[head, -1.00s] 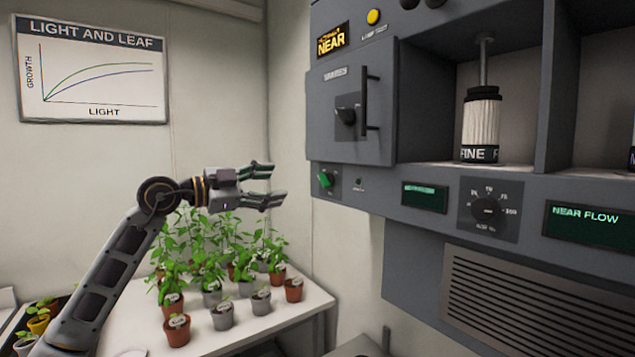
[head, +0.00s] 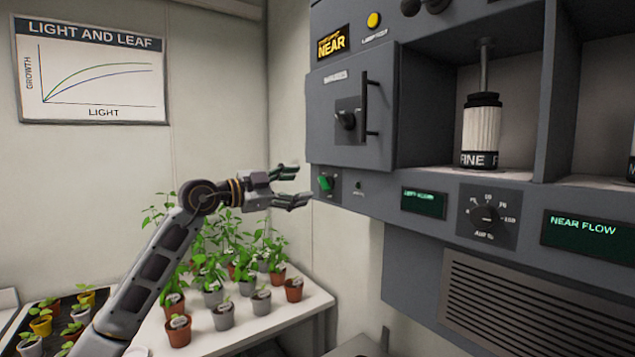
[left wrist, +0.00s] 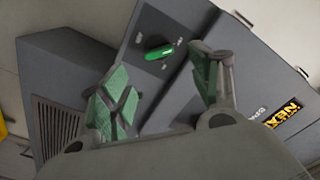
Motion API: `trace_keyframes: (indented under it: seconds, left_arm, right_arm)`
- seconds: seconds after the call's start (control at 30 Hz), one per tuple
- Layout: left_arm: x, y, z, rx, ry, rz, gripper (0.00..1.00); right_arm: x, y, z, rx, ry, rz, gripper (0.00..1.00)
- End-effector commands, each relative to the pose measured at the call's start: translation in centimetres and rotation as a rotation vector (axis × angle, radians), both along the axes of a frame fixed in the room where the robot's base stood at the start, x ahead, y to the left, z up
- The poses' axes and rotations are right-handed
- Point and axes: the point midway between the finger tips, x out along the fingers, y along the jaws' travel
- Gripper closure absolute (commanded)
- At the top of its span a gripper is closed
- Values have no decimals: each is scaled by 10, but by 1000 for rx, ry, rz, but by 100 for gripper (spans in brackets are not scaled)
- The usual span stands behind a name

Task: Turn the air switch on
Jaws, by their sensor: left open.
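A green switch knob (head: 325,183) sits on a dark plate at the lower left corner of the grey cabinet front; its label is too small to read. It also shows in the left wrist view (left wrist: 159,52), beyond and between my fingers. My left gripper (head: 297,186) is open and empty, just left of the green knob in the head view and apart from it. In the left wrist view the left gripper's two green-padded fingers (left wrist: 165,88) are spread wide. My right gripper is in neither view.
The cabinet door (head: 348,112) above the switch has a black knob and a vertical handle (head: 367,103). A round dial (head: 487,212) and dark displays (head: 424,202) line the panel to the right. Potted plants (head: 223,315) stand on a white table (head: 300,312) below my arm.

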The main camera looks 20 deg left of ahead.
Motion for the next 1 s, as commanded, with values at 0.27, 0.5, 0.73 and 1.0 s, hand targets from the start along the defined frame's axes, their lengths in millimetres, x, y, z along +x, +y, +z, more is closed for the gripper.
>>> trace_keyframes:
  seconds: [0.27,0.5,0.73,1.0]
  left_arm:
    - [28,-23,2,-1,0,-2,37]
    - [47,-38,1,-1,1,-1,37]
    - [54,-43,1,2,-1,-1,37]
    - [54,-43,0,1,0,-1,39]
  right_arm:
    - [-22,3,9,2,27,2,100]
    - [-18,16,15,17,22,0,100]
    - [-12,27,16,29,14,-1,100]
    - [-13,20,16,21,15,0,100]
